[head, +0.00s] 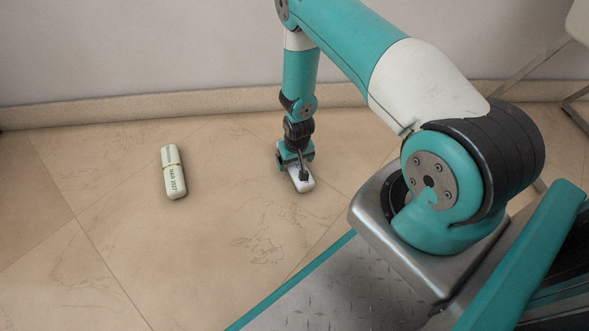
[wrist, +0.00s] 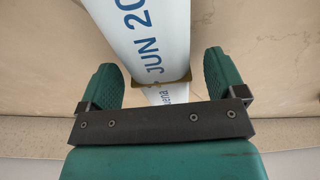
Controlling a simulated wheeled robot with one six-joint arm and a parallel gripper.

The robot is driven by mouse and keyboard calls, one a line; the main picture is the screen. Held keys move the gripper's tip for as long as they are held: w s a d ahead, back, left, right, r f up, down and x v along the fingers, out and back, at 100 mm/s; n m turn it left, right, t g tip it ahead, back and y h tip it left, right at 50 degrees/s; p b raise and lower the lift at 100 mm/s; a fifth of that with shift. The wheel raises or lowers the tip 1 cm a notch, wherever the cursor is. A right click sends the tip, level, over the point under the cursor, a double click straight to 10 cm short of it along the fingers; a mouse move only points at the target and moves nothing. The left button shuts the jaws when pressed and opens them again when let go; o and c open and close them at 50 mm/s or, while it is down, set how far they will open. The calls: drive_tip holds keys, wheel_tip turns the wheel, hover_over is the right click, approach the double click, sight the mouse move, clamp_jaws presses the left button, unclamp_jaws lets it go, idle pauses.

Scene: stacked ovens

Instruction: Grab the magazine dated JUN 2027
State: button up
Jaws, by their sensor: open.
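A white cylindrical magazine (wrist: 150,40) lies on the floor under my gripper in the wrist view. Blue print on it reads "JUN 20", and the rest is cut off. A gold band crosses its body near the fingers. In the head view its white end (head: 302,181) shows below my gripper (head: 297,165), which hides the rest. My gripper also shows in the wrist view (wrist: 168,78), open, with one green finger on each side of the magazine and a gap on both sides. A second white magazine (head: 173,172), marked "MAR 2027", lies on the floor to the left.
The tiled floor (head: 95,240) is clear around both magazines. A pale wall with a stone skirting (head: 180,108) runs behind them. Thin metal legs (head: 540,70) of some furniture stand at the right edge.

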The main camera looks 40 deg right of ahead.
drive_tip(key=shift+f, duration=0.6)
drive_tip(key=shift+r, duration=0.15)
drive_tip(key=c, duration=1.2)
drive_tip(key=shift+o, duration=0.2)
drive_tip(key=shift+r, duration=0.1)
